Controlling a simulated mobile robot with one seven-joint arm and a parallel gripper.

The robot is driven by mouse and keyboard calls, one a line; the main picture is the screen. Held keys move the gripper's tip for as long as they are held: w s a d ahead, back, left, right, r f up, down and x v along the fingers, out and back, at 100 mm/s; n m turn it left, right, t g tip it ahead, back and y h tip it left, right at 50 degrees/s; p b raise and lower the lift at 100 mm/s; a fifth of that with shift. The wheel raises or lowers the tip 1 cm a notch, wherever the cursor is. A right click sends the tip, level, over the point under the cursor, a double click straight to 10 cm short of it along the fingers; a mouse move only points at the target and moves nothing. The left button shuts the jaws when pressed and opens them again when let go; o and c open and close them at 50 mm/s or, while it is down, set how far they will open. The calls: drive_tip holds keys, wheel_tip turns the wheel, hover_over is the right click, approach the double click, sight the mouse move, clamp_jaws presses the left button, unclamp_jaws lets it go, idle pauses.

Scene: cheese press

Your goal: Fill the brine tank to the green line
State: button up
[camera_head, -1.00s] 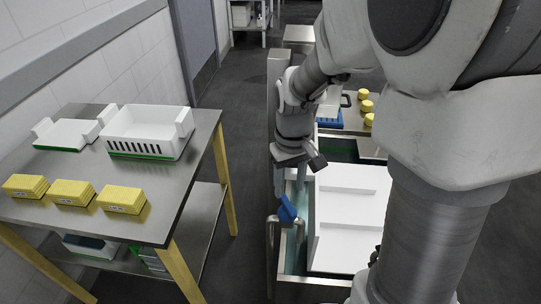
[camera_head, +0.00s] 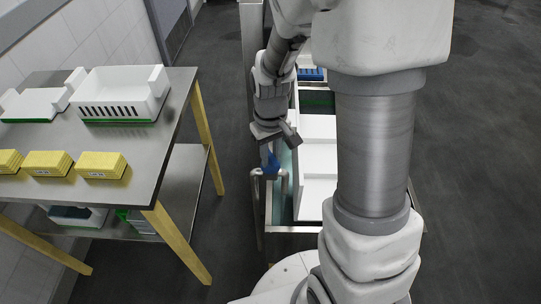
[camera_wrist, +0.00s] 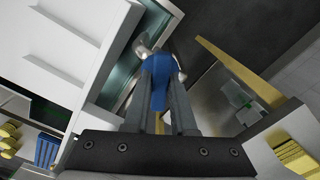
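The brine tank (camera_head: 268,214) is a long steel trough with teal liquid showing in a narrow strip (camera_head: 285,205) along its left side; white slabs (camera_head: 318,165) cover much of the rest. A bent steel tap (camera_head: 284,180) with a blue handle (camera_head: 271,165) stands at its near left corner. My gripper (camera_head: 268,150) points down at this handle. In the wrist view the fingers (camera_wrist: 162,105) are close together on either side of the blue handle (camera_wrist: 160,72), seemingly closed on it. I cannot make out the green line or the liquid level against it.
A steel table (camera_head: 150,160) with yellow wooden legs stands at left. It holds a white slotted crate (camera_head: 120,92), a white tray (camera_head: 35,105) and yellow blocks (camera_head: 100,165). A blue item (camera_head: 311,73) lies beyond the tank. The floor at right is clear.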

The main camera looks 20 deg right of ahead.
sight(270, 156)
clamp_jaws()
drive_tip(key=shift+m, duration=2.9)
drive_tip(key=o, duration=0.6)
unclamp_jaws()
drive_tip(key=shift+c, duration=0.2)
wheel_tip(270, 156, up, 18)
drive_tip(key=p, duration=0.2)
drive_tip(key=shift+f, duration=0.25)
